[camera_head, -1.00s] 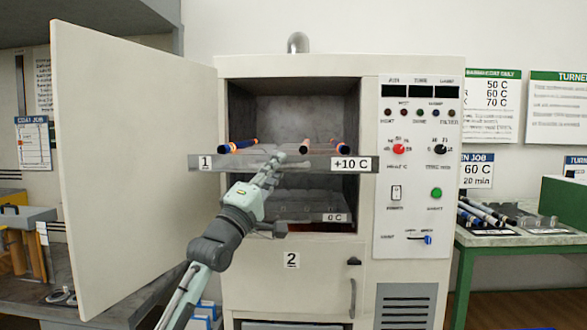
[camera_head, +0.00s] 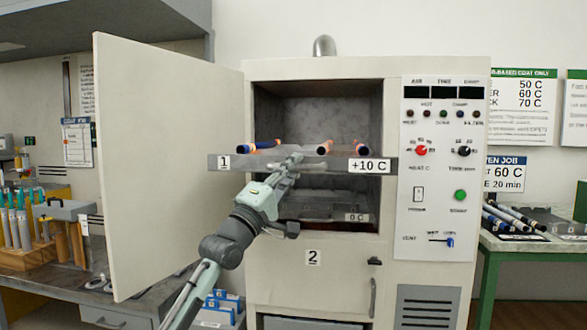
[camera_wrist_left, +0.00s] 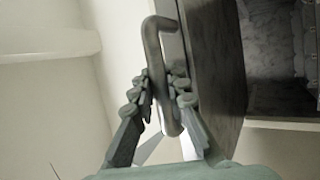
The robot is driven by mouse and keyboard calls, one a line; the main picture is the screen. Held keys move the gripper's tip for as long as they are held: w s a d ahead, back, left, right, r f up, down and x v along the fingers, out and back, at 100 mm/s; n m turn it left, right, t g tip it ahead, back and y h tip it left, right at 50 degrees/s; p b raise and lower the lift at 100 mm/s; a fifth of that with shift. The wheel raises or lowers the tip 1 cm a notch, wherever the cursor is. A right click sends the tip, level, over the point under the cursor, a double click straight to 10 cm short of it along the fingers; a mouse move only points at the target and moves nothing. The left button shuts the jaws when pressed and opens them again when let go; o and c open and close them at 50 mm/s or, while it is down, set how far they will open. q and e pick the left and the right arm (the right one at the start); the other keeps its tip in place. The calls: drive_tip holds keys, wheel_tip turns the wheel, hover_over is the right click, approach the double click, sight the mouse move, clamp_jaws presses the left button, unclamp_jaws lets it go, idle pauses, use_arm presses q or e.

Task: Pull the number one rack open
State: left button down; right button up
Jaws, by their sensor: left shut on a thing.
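The number one rack (camera_head: 225,163) is a grey tray with a "1" label and a "+10 C" tag on its front. It sticks out of the upper part of the open oven (camera_head: 262,71), its front reaching past both sides of the opening. Several dark and orange-ended rods lie on it. My left gripper (camera_head: 286,165) is at the middle of the rack front. In the left wrist view its fingers (camera_wrist_left: 160,92) are shut on the bent metal handle (camera_wrist_left: 153,45). The fingers hide part of the handle. My right gripper is not in view.
The oven door (camera_head: 165,170) stands wide open on the left. A lower rack (camera_head: 325,210) marked "0 C" sits inside the oven. The control panel (camera_head: 432,220) is right of the opening. A green-legged table (camera_head: 490,262) with rods stands at right, a bench (camera_head: 115,312) at left.

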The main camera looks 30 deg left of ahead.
use_arm(q)
drive_tip(key=c, duration=1.5)
unclamp_jaws()
drive_tip(key=v, duration=1.2)
wheel_tip(320, 180, down, 38)
drive_tip(key=s+d+m+g+y, duration=0.1)
drive_tip(key=d+m+g+y, duration=0.2)
drive_tip(key=m+g, duration=0.55)
drive_tip(key=s+d+f+m+g, duration=0.1)
drive_tip(key=s+f+g, duration=0.3)
drive_tip(key=s+f, duration=0.5)
drive_tip(key=s+d+f+m+g+y, duration=0.1)
drive_tip(key=s+f+m+g, duration=0.2)
drive_tip(key=s+f, duration=0.6)
drive_tip(key=s+d+f+m+g+y, duration=0.1)
drive_tip(key=s+f+m+g, duration=0.1)
drive_tip(key=s+f+g, duration=0.3)
drive_tip(key=shift+s+f, duration=1)
drive_tip(key=shift+f, duration=0.15)
drive_tip(key=shift+s+f, duration=1)
drive_tip(key=shift+f, duration=0.15)
